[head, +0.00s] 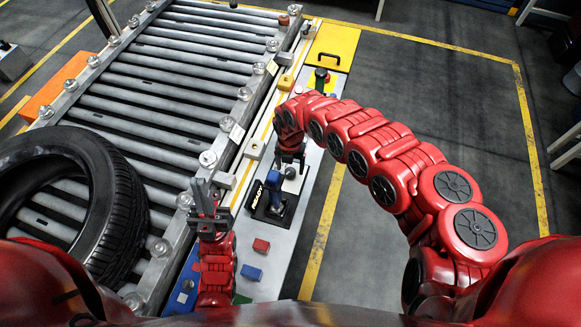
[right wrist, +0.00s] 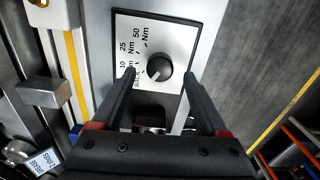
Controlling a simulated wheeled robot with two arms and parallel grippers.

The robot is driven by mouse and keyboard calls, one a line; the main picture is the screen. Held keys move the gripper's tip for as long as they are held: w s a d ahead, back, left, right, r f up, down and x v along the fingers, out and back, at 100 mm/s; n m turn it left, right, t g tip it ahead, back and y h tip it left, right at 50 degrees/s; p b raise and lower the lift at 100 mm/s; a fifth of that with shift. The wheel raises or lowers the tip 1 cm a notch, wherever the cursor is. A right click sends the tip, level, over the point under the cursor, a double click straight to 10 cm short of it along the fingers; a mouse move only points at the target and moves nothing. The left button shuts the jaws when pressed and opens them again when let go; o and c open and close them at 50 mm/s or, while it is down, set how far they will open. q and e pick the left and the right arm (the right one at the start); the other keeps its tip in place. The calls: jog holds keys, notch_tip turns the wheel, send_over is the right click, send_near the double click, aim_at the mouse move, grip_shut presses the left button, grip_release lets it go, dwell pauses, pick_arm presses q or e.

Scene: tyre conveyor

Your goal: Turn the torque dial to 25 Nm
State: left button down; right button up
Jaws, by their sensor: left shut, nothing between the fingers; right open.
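The torque dial (right wrist: 158,68) is a round black knob on a white plate (right wrist: 180,30) with a black border, marked 10, 25 and 50 Nm, in the right wrist view. A light mark on the knob points to its lower left, away from the 25 label. My right gripper (right wrist: 160,76) is open. Its fingertips show on either side of the knob; I cannot tell whether they reach down around it. In the head view my right gripper (head: 291,158) hides the dial's area. My left gripper (head: 207,190) is shut and empty, beside the conveyor edge.
A blue tool (head: 273,181) stands in a black holder marked READY, close to my right gripper. A tyre (head: 125,200) lies on the roller conveyor (head: 175,95) at left. Floor at right is clear.

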jog(key=shift+f, duration=1.05)
jog(key=shift+w, duration=0.1)
grip_shut()
